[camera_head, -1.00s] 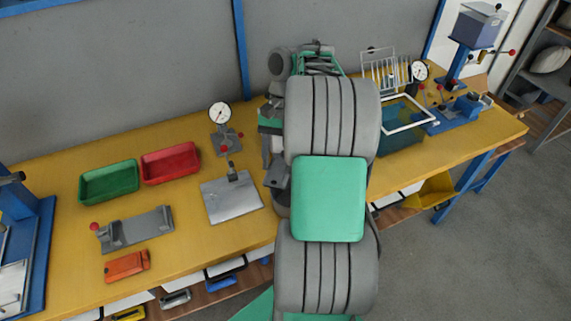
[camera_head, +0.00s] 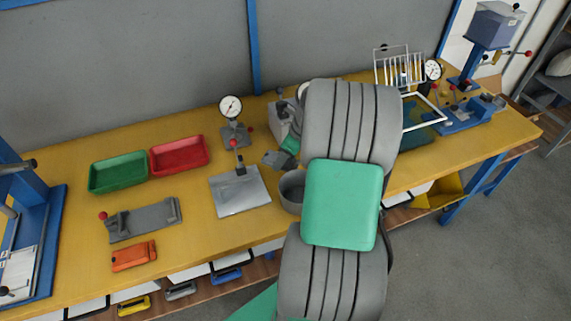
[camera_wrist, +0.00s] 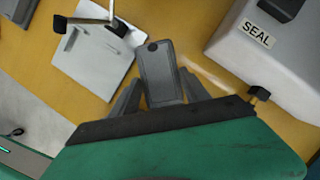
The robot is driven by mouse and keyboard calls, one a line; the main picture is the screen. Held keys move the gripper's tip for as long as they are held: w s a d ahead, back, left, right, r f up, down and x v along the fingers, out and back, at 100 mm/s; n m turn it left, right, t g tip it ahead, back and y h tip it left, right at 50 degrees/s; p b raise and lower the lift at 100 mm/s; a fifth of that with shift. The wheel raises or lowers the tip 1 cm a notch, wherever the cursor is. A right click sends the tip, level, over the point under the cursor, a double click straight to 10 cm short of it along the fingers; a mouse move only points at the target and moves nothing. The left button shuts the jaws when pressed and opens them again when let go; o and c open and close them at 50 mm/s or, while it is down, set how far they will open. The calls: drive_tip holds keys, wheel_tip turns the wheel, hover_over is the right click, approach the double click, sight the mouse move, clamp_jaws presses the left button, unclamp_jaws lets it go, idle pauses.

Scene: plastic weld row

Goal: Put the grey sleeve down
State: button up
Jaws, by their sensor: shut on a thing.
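In the wrist view the grey sleeve (camera_wrist: 160,72), a dark grey block with a round dark spot near its far end, sits between the fingers of my gripper (camera_wrist: 158,88). The gripper is shut on it. Yellow bench top shows around the sleeve; I cannot tell whether it touches the bench. In the head view the gripper end is mostly hidden behind my arm; a small dark grey part (camera_head: 275,159) shows left of the arm, right of the metal plate, and I cannot tell whether it is the sleeve.
A light metal plate (camera_wrist: 92,62) with a post lies left of the sleeve, and a grey machine marked SEAL (camera_wrist: 275,45) stands to the right. Green (camera_head: 117,173) and red (camera_head: 179,155) trays, a grey fixture (camera_head: 145,220) and an orange item (camera_head: 134,256) are further left.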

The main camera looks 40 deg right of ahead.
wheel_tip(320, 180, down, 4)
drive_tip(key=o, duration=1.4)
drive_tip(key=shift+f, duration=0.1)
